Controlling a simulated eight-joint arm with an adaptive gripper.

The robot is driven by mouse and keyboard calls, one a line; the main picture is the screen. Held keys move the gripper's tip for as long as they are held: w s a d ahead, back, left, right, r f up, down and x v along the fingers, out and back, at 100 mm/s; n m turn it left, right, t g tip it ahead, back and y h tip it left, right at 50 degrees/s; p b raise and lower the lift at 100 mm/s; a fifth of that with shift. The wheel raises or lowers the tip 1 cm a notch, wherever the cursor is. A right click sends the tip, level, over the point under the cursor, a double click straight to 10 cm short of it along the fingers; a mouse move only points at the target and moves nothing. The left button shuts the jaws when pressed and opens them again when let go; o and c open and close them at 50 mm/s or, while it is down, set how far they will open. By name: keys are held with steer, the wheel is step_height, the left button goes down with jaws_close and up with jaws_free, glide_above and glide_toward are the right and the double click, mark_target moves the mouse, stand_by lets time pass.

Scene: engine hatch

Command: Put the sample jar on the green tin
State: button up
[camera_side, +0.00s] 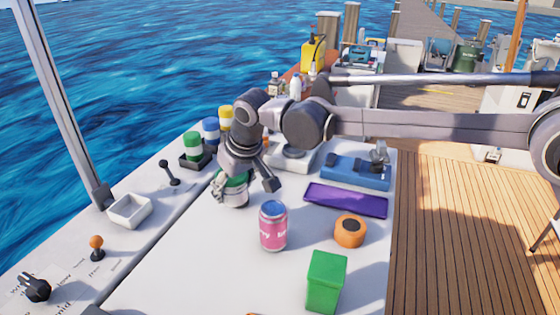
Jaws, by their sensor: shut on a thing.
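My gripper (242,187) points down over the white worktop, left of the middle. It is shut on a white and green thing (233,192), which looks like the sample jar. The arm and fingers hide part of it, and I cannot tell whether it touches the worktop. The green tin (325,283) is a plain upright green block with a flat top. It stands near the front right of the worktop, to the right of and nearer than my gripper, with nothing on it.
A pink can (273,228) stands between my gripper and the tin. An orange round thing (349,232), a purple slab (346,200) and a blue case (356,172) lie to the right. Green, blue and yellow-topped containers (210,133) stand behind left. The front middle worktop is clear.

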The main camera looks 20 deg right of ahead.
steer(key=shift+d+r, duration=0.3)
steer(key=shift+d, duration=0.1)
steer(key=s+d+r+n, duration=0.1)
steer(key=s+d+r, duration=0.8)
steer(key=d, duration=0.2)
steer(key=s+d+r+n+y, duration=0.1)
steer(key=s+d, duration=0.3)
steer(key=s, duration=0.3)
steer(key=s+d+r+n, duration=0.1)
steer(key=s+d, duration=0.3)
steer(key=s, duration=0.3)
glide_above(321, 262)
steer(key=s, duration=0.1)
steer(key=shift+g, duration=0.3)
steer(key=f, duration=0.6)
steer(key=shift+s+d+f, duration=0.15)
steer(key=shift+d+f, duration=0.05)
steer(key=shift+d, duration=0.2)
steer(key=shift+f, duration=2)
steer(key=shift+f, duration=0.15)
steer(key=o, duration=1.4)
steer(key=shift+o, duration=0.2)
